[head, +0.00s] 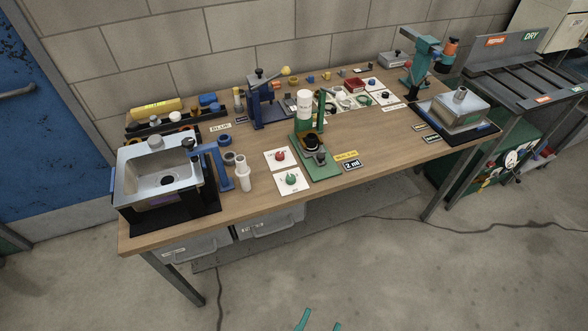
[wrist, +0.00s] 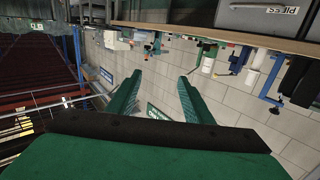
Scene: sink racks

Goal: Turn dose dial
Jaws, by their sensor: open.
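The green dose dispenser (head: 325,168) stands mid-bench in the head view, with a white bottle (head: 305,105) upright on it. A dark round part (head: 310,140) and a small grey knob-like part (head: 321,157) sit at its front; I cannot tell which is the dose dial. A "2 ml" card (head: 352,166) lies to its right. My gripper (head: 320,323) shows only as green fingertips at the bottom edge, well in front of the bench. In the wrist view my gripper (wrist: 160,77) is open, with nothing between its fingers; the bench appears upside down.
A red knob (head: 280,155) and a green knob (head: 291,179) sit on white plates left of the dispenser. A sink (head: 160,172), white cylinder (head: 243,172) and blue lever press (head: 265,105) stand further left. Drawers (head: 270,223) hang below.

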